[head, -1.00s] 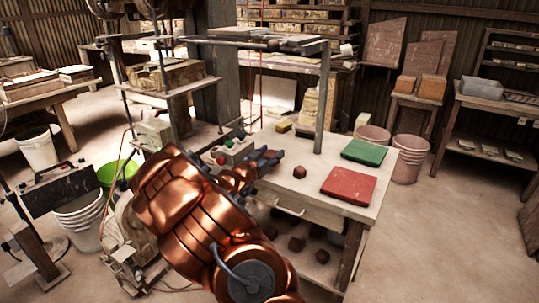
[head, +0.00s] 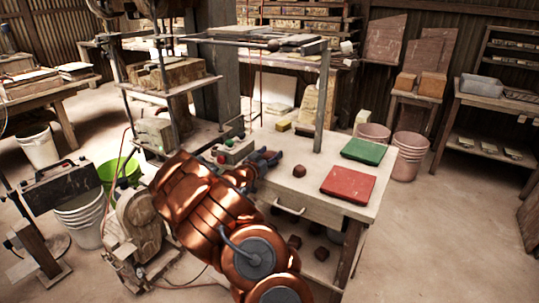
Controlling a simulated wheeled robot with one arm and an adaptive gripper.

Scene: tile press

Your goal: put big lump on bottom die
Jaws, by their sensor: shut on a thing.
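My gripper (head: 268,158) is over the left part of the white-topped table, beside the control box. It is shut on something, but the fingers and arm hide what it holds. A dark red-brown lump (head: 299,171) lies on the tabletop just right of the gripper, apart from it. The press stands to the left. A pale block that looks like the bottom die (head: 154,131) sits low in it, under a plate and an upper block (head: 168,74). I see nothing lying on the pale block.
A control box (head: 233,150) with red and green buttons stands between press and gripper. A green mat (head: 364,151) and a red mat (head: 348,184) lie on the table (head: 312,192). A metal post (head: 322,100) rises behind. Several dark lumps lie on the shelf below.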

